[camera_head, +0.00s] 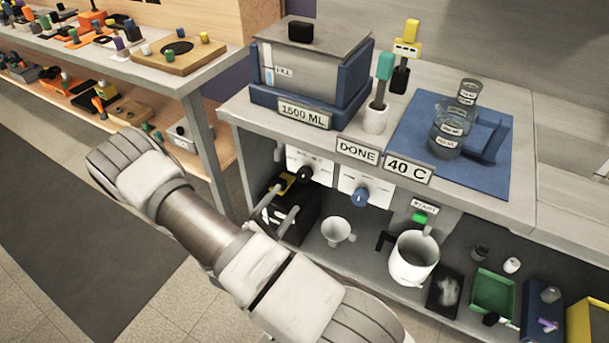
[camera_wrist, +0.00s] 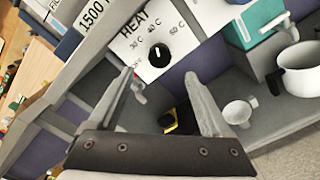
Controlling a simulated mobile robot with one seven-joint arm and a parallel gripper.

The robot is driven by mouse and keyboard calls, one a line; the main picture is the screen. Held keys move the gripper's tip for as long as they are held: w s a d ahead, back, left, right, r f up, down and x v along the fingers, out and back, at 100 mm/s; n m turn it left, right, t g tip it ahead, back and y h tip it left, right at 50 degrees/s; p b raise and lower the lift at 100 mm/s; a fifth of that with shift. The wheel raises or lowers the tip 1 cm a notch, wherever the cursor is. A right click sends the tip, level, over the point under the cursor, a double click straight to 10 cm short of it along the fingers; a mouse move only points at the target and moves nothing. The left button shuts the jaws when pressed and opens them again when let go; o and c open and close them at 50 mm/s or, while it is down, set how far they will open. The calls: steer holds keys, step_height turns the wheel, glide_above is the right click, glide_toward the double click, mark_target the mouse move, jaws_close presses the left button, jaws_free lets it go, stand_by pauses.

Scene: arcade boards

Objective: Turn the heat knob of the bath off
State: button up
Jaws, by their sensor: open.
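The bath's heat knob (camera_wrist: 159,55) is black and round, on a white panel (camera_wrist: 127,50) marked HEAT, with 30 C, 40 C and 60 C around it. Its white pointer line points roughly up toward 40 C. The knob also shows in the head view (camera_head: 304,173), below the bath (camera_head: 315,70) with its 1500 ML plate. My gripper (camera_wrist: 160,73) is open and empty, its fingertips on either side below the knob in the wrist view, apparently short of it. In the head view my gripper (camera_head: 290,198) is just below left of the knob. The off mark is not clearly readable.
A blue knob (camera_head: 361,196) sits on the neighbouring panel to the right. A small tap (camera_wrist: 138,88) hangs under the heat panel near my left finger.

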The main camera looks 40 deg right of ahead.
mark_target(303, 177)
steer(key=b+x, duration=0.1)
steer(key=x, duration=1.1)
steer(key=shift+c, duration=0.2)
jaws_close()
